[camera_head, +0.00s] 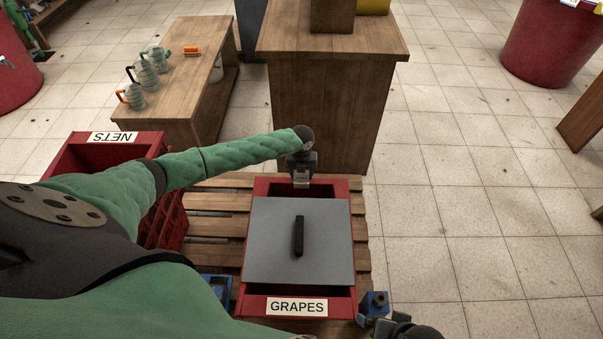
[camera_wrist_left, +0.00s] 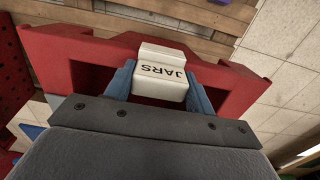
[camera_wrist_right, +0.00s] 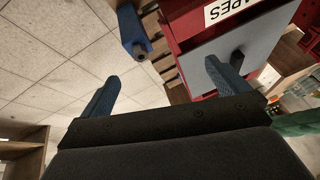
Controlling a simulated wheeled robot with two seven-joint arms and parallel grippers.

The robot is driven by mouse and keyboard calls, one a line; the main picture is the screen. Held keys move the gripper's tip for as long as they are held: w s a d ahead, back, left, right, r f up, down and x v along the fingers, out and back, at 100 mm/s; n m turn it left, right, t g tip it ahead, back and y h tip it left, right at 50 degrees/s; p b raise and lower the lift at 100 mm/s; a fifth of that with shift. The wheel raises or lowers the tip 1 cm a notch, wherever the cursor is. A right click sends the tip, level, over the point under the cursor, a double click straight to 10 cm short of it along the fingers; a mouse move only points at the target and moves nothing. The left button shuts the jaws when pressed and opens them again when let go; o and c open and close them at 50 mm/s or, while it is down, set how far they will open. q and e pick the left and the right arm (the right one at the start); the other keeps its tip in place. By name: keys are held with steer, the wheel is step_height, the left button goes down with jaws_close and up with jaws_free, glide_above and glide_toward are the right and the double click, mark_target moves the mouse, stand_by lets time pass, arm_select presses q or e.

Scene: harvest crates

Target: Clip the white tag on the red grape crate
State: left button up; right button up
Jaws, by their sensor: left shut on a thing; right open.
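The red grape crate (camera_head: 345,230) stands on a pallet, with a GRAPES label (camera_head: 297,307) on its near end and a grey lid (camera_head: 265,238) with a black handle on top. My left gripper (camera_head: 301,178) is at its far end. In the left wrist view its blue fingers (camera_wrist_left: 160,85) are shut on a white tag (camera_wrist_left: 160,72) that reads JARS. The tag overlaps the red rim (camera_wrist_left: 75,50); whether it is clipped there I cannot tell. My right gripper (camera_wrist_right: 172,68) is open and empty near the crate's near right corner.
A red NETS crate (camera_head: 85,155) stands to the left. A wooden bench (camera_head: 190,75) with several jugs and a wooden counter (camera_head: 325,105) lie beyond. Blue blocks stand by the near right corner (camera_head: 376,303) and near left side (camera_head: 218,287).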

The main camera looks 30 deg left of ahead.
arm_select(q)
steer(key=o, duration=1)
arm_select(e)
steer(key=shift+w+r, duration=0.1)
steer(key=shift+w, duration=0.15)
arm_select(q)
steer(key=shift+o, duration=0.2)
step_height(320, 180, up, 6)
steer(key=shift+r+b, duration=0.15)
steer(key=shift+b, duration=0.15)
steer(key=shift+r, duration=0.7)
arm_select(e)
steer(key=shift+w+a+f, duration=0.1)
steer(key=shift+a+f, duration=0.55)
